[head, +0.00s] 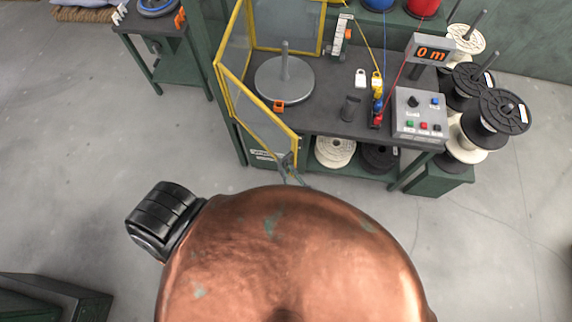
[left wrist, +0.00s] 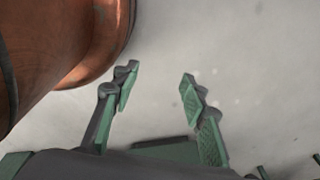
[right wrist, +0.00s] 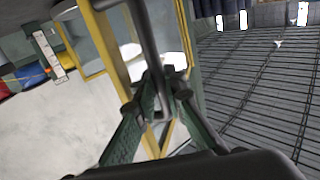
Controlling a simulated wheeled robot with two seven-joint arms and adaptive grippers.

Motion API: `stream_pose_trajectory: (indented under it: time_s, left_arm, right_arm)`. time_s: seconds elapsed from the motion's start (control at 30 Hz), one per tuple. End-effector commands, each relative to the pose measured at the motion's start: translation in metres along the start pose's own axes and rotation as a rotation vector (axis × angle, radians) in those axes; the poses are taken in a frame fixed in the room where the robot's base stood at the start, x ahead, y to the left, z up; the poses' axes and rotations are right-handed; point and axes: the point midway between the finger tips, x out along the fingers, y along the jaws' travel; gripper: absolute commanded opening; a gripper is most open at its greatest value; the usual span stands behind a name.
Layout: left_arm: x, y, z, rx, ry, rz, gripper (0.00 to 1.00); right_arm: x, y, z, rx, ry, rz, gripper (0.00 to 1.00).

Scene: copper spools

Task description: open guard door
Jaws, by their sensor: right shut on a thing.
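The guard door (head: 262,122) is a clear panel in a yellow frame at the front left of the bench, in the head view. It slants down to the right from the guard's left corner, near the bench front. My right gripper (head: 288,161) is at the door's right end. In the right wrist view, my right gripper (right wrist: 158,95) is shut on the grey door handle (right wrist: 145,35), beside the yellow frame. My left gripper (left wrist: 157,88) is open and empty above the floor in the left wrist view; the head view does not show it.
A grey turntable (head: 298,85) with an upright rod stands behind the door. A control box (head: 419,115) and a meter display (head: 431,49) are on the bench's right. Spools (head: 503,111) stand beyond it. A small table (head: 177,62) is at the upper left. Open floor lies left of the bench.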

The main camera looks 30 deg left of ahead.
Motion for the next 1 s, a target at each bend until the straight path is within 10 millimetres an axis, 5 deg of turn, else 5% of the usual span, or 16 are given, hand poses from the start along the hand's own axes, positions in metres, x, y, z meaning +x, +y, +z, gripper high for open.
stream_pose_trajectory:
  time_s: [0.17, 0.2, 0.63, 1.0]
  left_arm:
    - [0.000, -0.002, -0.024, 0.004, 0.032, -0.002, 0.40]
    - [0.000, -0.002, -0.026, 0.005, 0.034, -0.002, 0.40]
    - [0.000, -0.003, -0.005, 0.001, 0.007, -0.003, 0.40]
    - [0.000, -0.001, -0.008, 0.002, 0.011, -0.001, 0.40]
  right_arm:
    - [0.001, 0.000, -0.001, -0.001, 0.001, 0.001, 0.00]
    - [0.001, 0.000, -0.001, -0.001, 0.001, 0.001, 0.13]
    - [-0.006, 0.000, 0.000, 0.000, 0.000, 0.000, 0.17]
    - [-0.075, -0.001, 0.001, 0.001, -0.003, -0.001, 0.17]
